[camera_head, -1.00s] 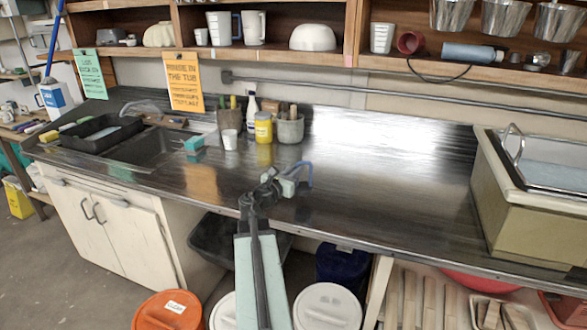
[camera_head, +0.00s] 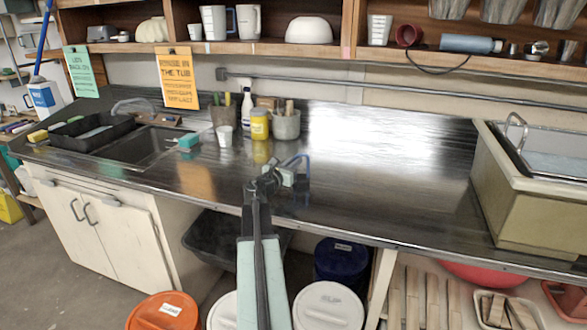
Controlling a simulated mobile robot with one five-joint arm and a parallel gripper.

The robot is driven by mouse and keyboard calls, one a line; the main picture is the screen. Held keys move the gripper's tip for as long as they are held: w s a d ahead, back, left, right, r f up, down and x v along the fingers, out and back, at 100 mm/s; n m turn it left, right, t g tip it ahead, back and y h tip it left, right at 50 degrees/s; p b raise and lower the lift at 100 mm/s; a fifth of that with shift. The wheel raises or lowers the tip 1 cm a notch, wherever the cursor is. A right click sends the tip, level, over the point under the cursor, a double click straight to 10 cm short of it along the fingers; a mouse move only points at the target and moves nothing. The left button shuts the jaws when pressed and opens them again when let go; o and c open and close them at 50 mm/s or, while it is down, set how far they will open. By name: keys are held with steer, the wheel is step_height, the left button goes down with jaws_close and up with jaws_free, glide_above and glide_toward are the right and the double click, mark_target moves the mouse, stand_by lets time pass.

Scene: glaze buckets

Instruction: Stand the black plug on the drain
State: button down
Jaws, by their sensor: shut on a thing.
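My gripper (camera_head: 289,180) is at the end of my arm, over the dark metal counter (camera_head: 400,190), right of the sink (camera_head: 142,146). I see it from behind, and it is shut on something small. I take that to be the black plug, but its outline is hidden by the gripper or lost against the dark counter. No other black plug stands out. The sink is sunk into the left part of the counter, well away from my gripper. The drain cannot be made out from here.
A black tray (camera_head: 82,140) sits left of the sink. A large tub (camera_head: 525,210) is at the right. The middle counter is clear.

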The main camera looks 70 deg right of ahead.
steer(key=shift+w+r, duration=0.1)
steer(key=shift+r, duration=0.05)
steer(key=shift+f, duration=0.25)
steer(key=c, duration=1.5)
jaws_free()
steer(key=shift+r, duration=0.1)
steer(key=shift+r, duration=0.1)
steer(key=shift+a+r, duration=0.1)
steer(key=shift+a, duration=0.25)
steer(key=a, duration=0.3)
steer(key=w+a, duration=0.1)
steer(key=a, duration=0.7)
steer(key=shift+w+a, duration=0.2)
steer(key=shift+w, duration=0.1)
steer(key=shift+o, duration=0.6)
